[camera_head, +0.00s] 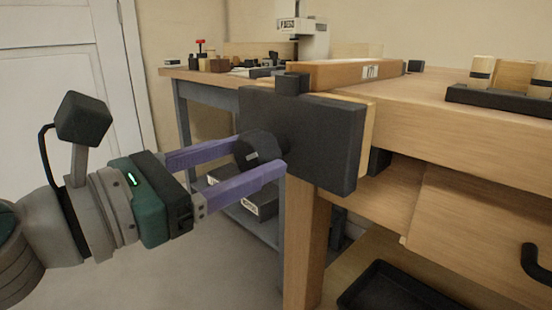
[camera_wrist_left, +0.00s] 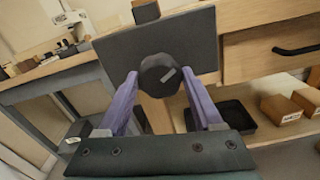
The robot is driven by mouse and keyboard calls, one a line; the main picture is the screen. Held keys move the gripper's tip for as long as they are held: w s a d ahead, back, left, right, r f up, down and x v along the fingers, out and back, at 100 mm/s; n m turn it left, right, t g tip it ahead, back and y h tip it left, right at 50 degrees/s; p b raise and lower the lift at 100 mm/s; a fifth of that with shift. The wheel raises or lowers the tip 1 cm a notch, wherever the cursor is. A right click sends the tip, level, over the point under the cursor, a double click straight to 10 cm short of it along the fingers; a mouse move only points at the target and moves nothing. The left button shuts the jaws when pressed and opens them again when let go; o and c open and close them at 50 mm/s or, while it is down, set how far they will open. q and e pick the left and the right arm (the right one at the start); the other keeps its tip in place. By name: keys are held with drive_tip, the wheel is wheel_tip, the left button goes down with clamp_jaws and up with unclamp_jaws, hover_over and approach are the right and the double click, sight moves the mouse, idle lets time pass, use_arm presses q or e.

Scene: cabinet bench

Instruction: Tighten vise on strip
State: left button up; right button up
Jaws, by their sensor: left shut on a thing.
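The vise (camera_head: 315,140) is a dark grey front jaw plate on the end of the wooden bench, with a light wooden facing behind it. Its round, faceted dark knob (camera_head: 250,150) sticks out from the plate and carries a pale mark. My left gripper (camera_head: 270,158) has its two purple fingers on either side of the knob, shut on it. In the left wrist view the knob (camera_wrist_left: 159,75) sits between the fingertips, in front of the plate (camera_wrist_left: 185,42). My right gripper is not in view.
The bench top (camera_head: 450,105) bears a dark rack (camera_head: 500,98) with wooden pieces at the right. A drawer with a black handle (camera_head: 537,260) and a black tray (camera_head: 390,288) are below. A second, grey-legged bench stands behind.

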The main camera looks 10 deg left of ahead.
use_arm(q)
drive_tip(key=m, duration=0.8)
drive_tip(key=shift+w+d+b, duration=0.1)
drive_tip(key=shift+b, duration=0.2)
drive_tip(key=o, duration=1.2)
drive_tip(key=shift+b+v, duration=0.45)
drive_tip(key=shift+v, duration=1.1)
drive_tip(key=b+v, duration=0.1)
drive_tip(key=v, duration=0.3)
